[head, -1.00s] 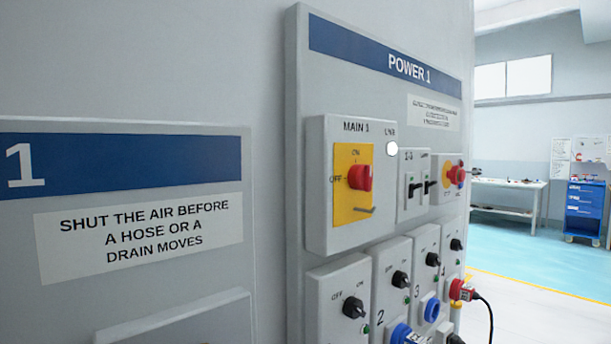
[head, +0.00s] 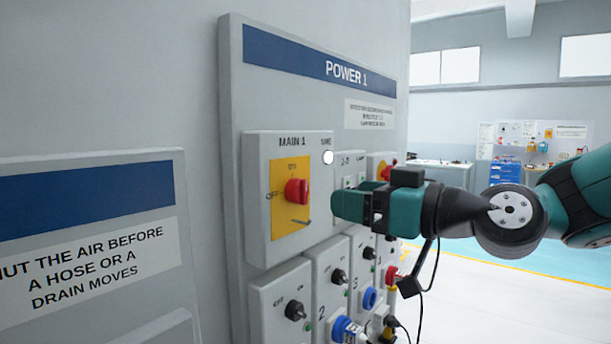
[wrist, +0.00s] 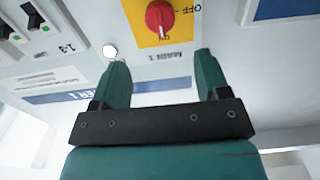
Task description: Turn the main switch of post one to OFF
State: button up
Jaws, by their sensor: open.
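The main switch of post one is a red knob (head: 296,191) on a yellow plate (head: 279,222), in the grey MAIN 1 box on the POWER 1 board. ON is marked above the knob and OFF to its left. In the wrist view the picture is turned over, and the red knob (wrist: 160,17) shows at the top; its pale mark appears to face ON. My gripper (head: 338,205) is just right of the knob in the head view, apart from it. In the wrist view my gripper (wrist: 160,68) is open and empty, its fingers short of the knob in the picture.
A white lamp (head: 328,157) sits at the box's upper right corner. A bent metal tab (head: 300,222) is low on the yellow plate. Black rotary switches (head: 295,311) and plugs with cables are below. A sign panel (head: 88,195) stands at left.

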aim_at(307, 190)
jog(key=p+x, duration=0.3)
jog(key=x, duration=0.6)
jog(key=shift+w+a+p, duration=0.15)
jog(key=shift+a+p, duration=0.05)
jog(key=shift+p, duration=0.2)
jog(key=shift+f, duration=0.1)
jog(key=c, duration=0.9)
